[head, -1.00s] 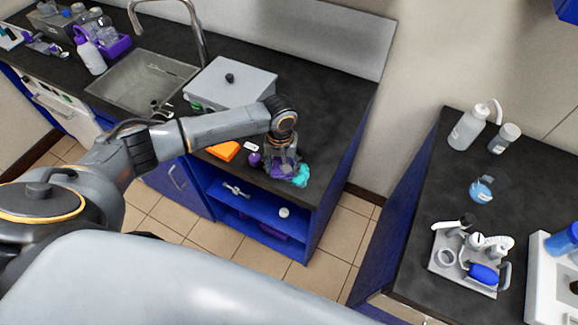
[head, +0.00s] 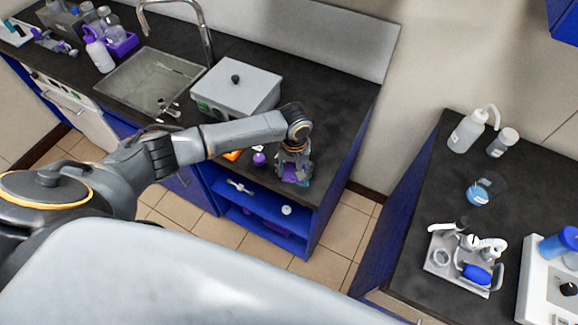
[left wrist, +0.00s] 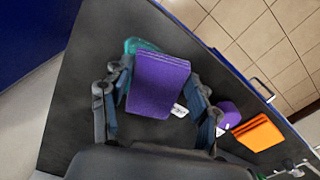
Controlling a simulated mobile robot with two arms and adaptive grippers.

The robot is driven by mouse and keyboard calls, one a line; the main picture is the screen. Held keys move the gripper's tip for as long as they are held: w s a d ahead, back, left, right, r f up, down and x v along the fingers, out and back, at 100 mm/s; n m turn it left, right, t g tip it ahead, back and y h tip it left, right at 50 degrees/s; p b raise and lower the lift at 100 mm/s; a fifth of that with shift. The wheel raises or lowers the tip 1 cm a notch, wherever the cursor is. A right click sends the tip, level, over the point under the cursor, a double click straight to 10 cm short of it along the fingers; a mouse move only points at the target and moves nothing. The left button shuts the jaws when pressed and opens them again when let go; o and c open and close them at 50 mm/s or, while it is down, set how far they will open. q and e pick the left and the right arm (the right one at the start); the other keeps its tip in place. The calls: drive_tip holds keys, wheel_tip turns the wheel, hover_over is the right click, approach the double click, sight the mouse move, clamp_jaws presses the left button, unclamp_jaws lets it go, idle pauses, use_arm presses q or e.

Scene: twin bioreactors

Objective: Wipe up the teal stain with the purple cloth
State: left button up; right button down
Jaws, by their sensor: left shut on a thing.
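The purple cloth (left wrist: 158,85) is a folded block between the fingers of my left gripper (left wrist: 157,98). It also shows under the gripper in the head view (head: 291,171). My left gripper (head: 293,174) is shut on the cloth, low at the front right corner of the dark counter. The teal stain (left wrist: 131,46) shows past the cloth's upper left edge in the left wrist view; the cloth hides the rest. I cannot tell how firmly the cloth touches the counter. My right gripper is not in view.
A small purple object (left wrist: 228,113) and an orange block (left wrist: 258,132) lie beside the gripper. A grey lidded box (head: 235,90) and a sink (head: 150,80) are farther back. The dark counter (head: 345,105) is clear at right. Open blue shelves (head: 265,222) are below.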

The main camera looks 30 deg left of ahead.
sight(313, 187)
use_arm(q)
drive_tip(key=shift+d+p, duration=0.3)
drive_tip(key=shift+d, duration=0.2)
drive_tip(key=shift+s+d+f+p, duration=0.15)
drive_tip(key=shift+d+p, duration=0.2)
drive_tip(key=shift+d, duration=0.8)
drive_tip(key=shift+d+p, duration=0.35)
drive_tip(key=shift+d, duration=1.3)
wheel_tip(313, 187, up, 2)
drive_tip(key=p, duration=0.3)
drive_tip(key=shift+r, duration=0.25)
drive_tip(key=shift+a+r, duration=0.1)
drive_tip(key=shift+r, duration=1.65)
